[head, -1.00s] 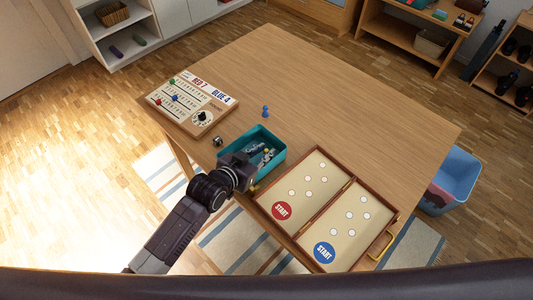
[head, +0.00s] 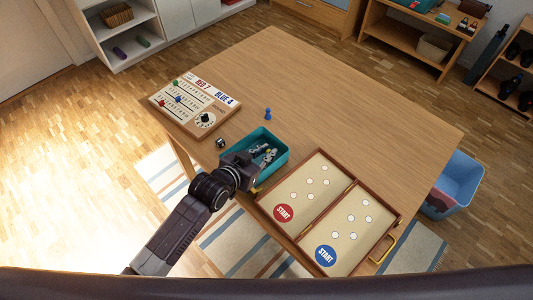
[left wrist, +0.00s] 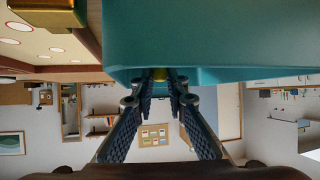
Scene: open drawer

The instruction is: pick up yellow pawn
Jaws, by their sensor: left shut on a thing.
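The teal box (head: 284,158) stands on the table next to the game board, with several small white and blue pieces (head: 265,153) inside. My left gripper (head: 250,167) is at the near left side of this box and hides part of it. My right gripper is not in view.
A wooden game board (head: 318,178) with red and blue START circles lies right of the box. A blue pawn (head: 267,114), a die (head: 221,142) and a score board (head: 214,88) stand behind and left. The table's far right part is clear.

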